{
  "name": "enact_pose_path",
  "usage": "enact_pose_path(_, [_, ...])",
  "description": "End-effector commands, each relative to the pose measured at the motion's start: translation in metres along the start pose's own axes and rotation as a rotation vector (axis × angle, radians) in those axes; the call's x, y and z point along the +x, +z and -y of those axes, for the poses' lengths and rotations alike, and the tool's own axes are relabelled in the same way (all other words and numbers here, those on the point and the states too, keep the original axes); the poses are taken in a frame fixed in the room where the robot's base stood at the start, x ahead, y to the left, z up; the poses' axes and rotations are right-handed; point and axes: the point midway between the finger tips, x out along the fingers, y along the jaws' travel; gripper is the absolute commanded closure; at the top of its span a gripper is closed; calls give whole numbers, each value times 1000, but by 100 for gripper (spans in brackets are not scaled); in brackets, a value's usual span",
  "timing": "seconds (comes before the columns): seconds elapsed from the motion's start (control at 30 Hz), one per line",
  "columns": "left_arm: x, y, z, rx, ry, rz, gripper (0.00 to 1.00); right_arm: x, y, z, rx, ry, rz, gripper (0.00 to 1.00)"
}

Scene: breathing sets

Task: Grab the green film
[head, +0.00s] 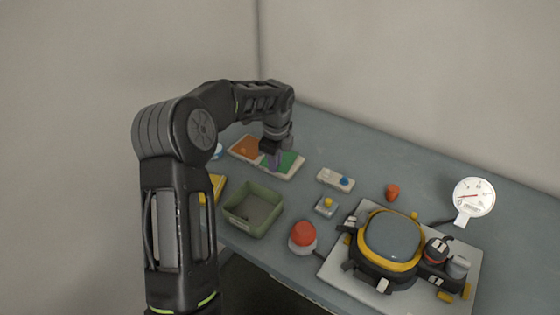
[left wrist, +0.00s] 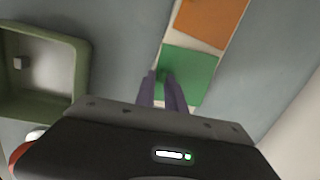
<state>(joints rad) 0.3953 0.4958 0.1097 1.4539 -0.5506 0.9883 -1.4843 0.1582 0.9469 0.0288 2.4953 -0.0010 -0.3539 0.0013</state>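The green film (head: 289,161) is a flat green square on a pale board (head: 262,171), beside an orange square (head: 245,147). In the left wrist view the green film (left wrist: 190,72) lies right ahead of my left gripper. My left gripper (head: 273,162) is over the film's left part, pointing down. In the left wrist view its two purple fingers (left wrist: 165,80) overlap the film's lower left part, with a narrow gap showing between them. I cannot tell whether the fingertips touch the film. My right gripper is not in view.
A green open bin (head: 232,222) stands in front of the board.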

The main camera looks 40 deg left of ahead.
Motion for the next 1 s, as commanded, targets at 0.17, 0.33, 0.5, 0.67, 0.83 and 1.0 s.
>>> enact_pose_path(0.17, [0, 0, 0, 0, 0, 0, 100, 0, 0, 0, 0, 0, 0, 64])
enact_pose_path(0.33, [0, 0, 0, 0, 1, 0, 100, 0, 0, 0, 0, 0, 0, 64])
enact_pose_path(0.5, [1, 0, -1, 0, 3, 0, 100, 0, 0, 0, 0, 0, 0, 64])
enact_pose_path(0.67, [1, 0, -1, 0, 4, 0, 100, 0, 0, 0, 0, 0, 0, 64])
enact_pose_path(0.83, [-6, 1, 1, -1, 1, 0, 100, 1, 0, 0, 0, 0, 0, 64])
enact_pose_path(1.0, [-30, 3, 5, -1, -3, 1, 100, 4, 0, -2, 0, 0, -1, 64])
